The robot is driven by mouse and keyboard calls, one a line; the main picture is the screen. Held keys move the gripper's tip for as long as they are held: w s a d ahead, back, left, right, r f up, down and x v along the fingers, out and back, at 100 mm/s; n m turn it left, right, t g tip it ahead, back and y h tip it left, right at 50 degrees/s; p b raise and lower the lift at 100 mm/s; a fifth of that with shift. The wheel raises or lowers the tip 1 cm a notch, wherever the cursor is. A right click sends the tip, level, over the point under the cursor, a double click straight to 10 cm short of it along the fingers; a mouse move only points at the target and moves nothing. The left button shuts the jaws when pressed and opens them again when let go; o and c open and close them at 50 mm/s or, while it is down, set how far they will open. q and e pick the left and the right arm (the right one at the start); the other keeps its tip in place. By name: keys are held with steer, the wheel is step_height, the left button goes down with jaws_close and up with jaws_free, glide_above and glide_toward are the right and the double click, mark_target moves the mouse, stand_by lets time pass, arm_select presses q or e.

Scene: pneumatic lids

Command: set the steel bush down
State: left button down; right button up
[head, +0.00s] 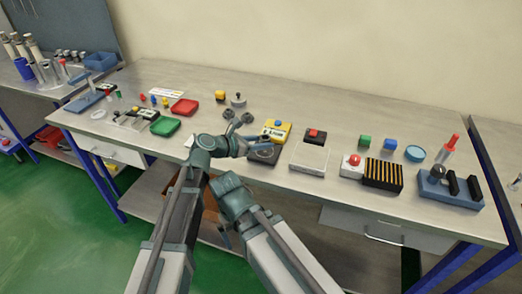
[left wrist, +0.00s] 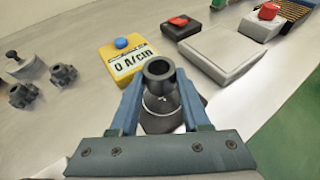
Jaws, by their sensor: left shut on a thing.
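The steel bush (left wrist: 158,72), a dark grey hollow cylinder, shows in the left wrist view between the two blue fingers of my left gripper (left wrist: 160,92). The gripper is shut on it, with the open top of the bush facing the camera. In the head view my left gripper (head: 262,139) is over a dark block with a round plate (head: 264,154); the bush is too small to make out there. The plate is partly hidden behind the bush in the left wrist view, and I cannot tell whether they touch. My right gripper is not clearly visible.
A yellow box (head: 278,131) with a blue button reads "0 A/cm" behind the plate. A pale flat block (head: 309,158) lies to its right, beside a black box with a red button (head: 315,136). Grey knobbed parts (head: 247,117) stand at the back left. Green (head: 165,126) and red (head: 184,107) trays lie farther left.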

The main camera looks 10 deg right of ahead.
arm_select(q)
steer(key=shift+f+b, duration=0.7)
steer(key=shift+f, duration=0.6)
arm_select(e)
steer(key=shift+f, duration=1.3)
arm_select(q)
steer(key=shift+f, duration=0.2)
steer(key=shift+c, duration=1.8)
jaws_free()
arm_select(e)
steer(key=shift+f, duration=0.15)
arm_select(q)
steer(key=shift+r, duration=0.15)
steer(key=shift+s+a+r, duration=0.1)
steer(key=shift+a+r, duration=0.05)
steer(key=shift+r, duration=0.1)
steer(key=p+v, duration=0.4)
steer(key=v, duration=0.6)
steer(key=shift+s+a, duration=0.2)
steer(key=shift+a, duration=0.05)
steer(key=shift+s+a+r+p, duration=0.1)
steer(key=shift+s+a+p, duration=0.15)
steer(key=shift+a, duration=0.25)
arm_select(e)
steer(key=shift+r, duration=2.45)
